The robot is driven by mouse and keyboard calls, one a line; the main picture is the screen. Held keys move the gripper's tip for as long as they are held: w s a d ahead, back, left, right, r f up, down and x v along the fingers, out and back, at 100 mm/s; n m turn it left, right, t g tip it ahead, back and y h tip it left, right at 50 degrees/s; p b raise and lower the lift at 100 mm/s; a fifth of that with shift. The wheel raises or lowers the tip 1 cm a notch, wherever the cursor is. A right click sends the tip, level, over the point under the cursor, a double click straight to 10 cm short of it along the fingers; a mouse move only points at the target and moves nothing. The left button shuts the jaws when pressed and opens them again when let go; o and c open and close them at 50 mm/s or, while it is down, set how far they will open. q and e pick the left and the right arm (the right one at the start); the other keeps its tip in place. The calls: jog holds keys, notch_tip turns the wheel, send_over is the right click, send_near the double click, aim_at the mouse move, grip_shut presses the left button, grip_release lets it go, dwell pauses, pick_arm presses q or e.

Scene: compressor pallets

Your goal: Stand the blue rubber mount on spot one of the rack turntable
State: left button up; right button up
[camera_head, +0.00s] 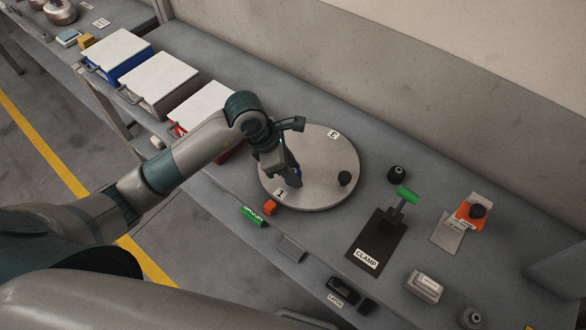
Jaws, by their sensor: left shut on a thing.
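The round grey rack turntable (325,160) lies on the bench in the middle of the head view. A label "1" is at its front left rim, and another label is at its back rim. My left gripper (293,182) reaches down over the turntable close to the "1" label. It is shut on the blue rubber mount (298,173), of which only a small blue part shows between the fingers. I cannot tell whether the mount touches the turntable. My right gripper is out of view.
An orange block (270,207) and a green label lie at the bench's front edge. Right of the turntable are a black knob (397,173) and a clamp with a green handle (408,195). Lidded bins (160,82) stand at the left. A wall runs behind.

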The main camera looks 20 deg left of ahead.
pick_arm(q)
jog(key=shift+f, duration=0.15)
jog(key=o, duration=1)
jog(key=shift+o, duration=0.3)
jog(key=shift+r, duration=0.2)
jog(key=shift+s+a+r+b, duration=0.1)
jog(key=shift+a+r+b, duration=0.15)
jog(key=shift+r, duration=0.25)
jog(key=b+v, duration=0.3)
jog(key=v, duration=0.8)
jog(key=shift+b, duration=0.35)
jog(key=shift+f, duration=0.1)
